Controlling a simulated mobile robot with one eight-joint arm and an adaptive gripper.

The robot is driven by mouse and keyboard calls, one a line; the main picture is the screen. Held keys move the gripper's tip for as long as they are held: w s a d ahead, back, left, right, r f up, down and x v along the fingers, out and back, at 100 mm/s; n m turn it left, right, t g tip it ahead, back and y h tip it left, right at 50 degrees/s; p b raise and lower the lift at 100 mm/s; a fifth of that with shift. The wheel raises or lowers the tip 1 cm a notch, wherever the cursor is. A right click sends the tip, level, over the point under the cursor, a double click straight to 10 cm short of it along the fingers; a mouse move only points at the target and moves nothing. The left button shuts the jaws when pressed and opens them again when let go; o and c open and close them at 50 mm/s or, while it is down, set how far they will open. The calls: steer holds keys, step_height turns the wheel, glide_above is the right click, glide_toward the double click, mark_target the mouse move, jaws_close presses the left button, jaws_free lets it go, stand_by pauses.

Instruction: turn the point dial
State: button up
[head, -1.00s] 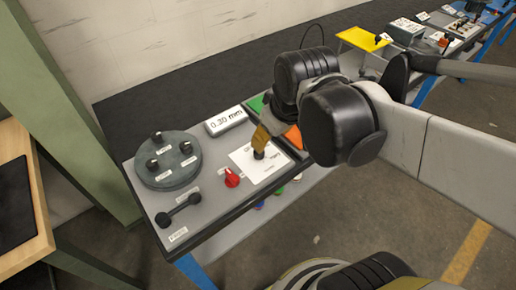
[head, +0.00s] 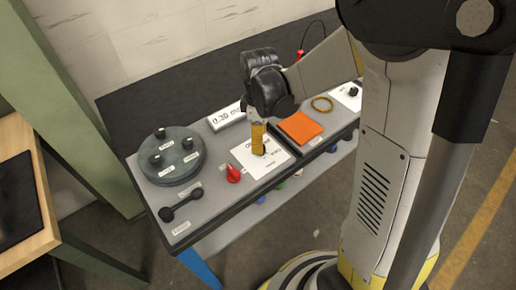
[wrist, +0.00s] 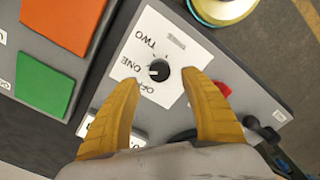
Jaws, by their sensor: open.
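The black dial knob (wrist: 159,70) sits on a white plate (wrist: 172,42) marked OFF, ONE and TWO in the wrist view. A pale mark on the knob points left in the picture, roughly at ONE. My gripper (wrist: 164,80) is open. Its two yellow fingers reach to either side of the knob, with the tips close to it. I cannot tell whether they touch it. In the head view my gripper (head: 258,150) points down over the white plate (head: 276,161), and its fingers mostly hide the knob.
A red knob (head: 233,173) stands just left of the plate. A display (head: 226,117) reading 0.30 mm lies behind it. A round grey base (head: 171,174) with black knobs and a black handle (head: 180,205) are further left. An orange pad (head: 300,128) lies right.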

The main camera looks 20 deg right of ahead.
step_height(320, 180, down, 5)
steer(key=shift+r+b, duration=0.1)
steer(key=shift+b, duration=0.55)
jaws_close()
